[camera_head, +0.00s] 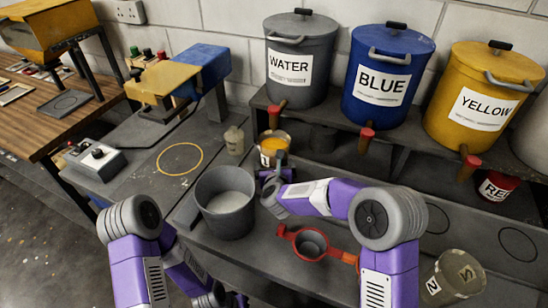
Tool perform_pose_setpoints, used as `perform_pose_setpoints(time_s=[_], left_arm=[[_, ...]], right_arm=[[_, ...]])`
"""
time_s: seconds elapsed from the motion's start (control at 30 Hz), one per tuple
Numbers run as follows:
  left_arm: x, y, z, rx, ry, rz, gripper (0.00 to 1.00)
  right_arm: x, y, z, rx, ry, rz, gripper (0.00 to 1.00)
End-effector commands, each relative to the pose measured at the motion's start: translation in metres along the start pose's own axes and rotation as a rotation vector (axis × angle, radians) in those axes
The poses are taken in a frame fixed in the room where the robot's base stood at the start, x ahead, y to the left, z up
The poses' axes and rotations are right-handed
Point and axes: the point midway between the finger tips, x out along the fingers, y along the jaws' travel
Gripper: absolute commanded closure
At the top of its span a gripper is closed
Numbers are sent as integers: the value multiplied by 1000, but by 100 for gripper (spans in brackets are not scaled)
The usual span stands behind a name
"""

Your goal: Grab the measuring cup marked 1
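A small measuring cup (267,151) with a pale label and orange-yellow contents stands on the bench below the WATER bucket. The mark on its label is too small to read surely. My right gripper (273,170) is at the near side of this cup, its dark fingers overlapping the cup's lower front; I cannot tell whether they touch or close on it. Another measuring cup (455,280), marked 2, stands at the lower right. My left gripper (232,299) is low at the bottom edge, mostly hidden, below the bench front.
A grey bucket (227,222) stands just left of my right gripper. A red-handled ladle or strainer (310,243) lies in front of my forearm. WATER (290,85), BLUE (385,100) and YELLOW (455,130) buckets with red taps stand on a shelf behind. A small bottle (234,140) is nearby.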

Motion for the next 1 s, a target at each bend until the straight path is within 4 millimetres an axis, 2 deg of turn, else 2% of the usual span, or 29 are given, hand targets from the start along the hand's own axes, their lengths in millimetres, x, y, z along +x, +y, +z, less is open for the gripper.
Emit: perform_pose_setpoints(time_s=[0.17, 0.2, 0.73, 0.77, 1.0], left_arm=[[0, 0, 0, 0, 0, 0, 100], [0, 0, 0, 0, 0, 0, 100], [0, 0, 0, 0, 0, 0, 100], [0, 0, 0, 0, 0, 0, 100], [-1, 0, 0, 0, 0, 0, 100]], right_arm=[[0, 0, 0, -1, 0, 1, 0], [0, 0, 0, -1, 0, 1, 3], [-1, 0, 4, 0, -9, 0, 84], [-1, 0, 4, 0, -9, 0, 87], [-1, 0, 6, 1, -9, 0, 87]])
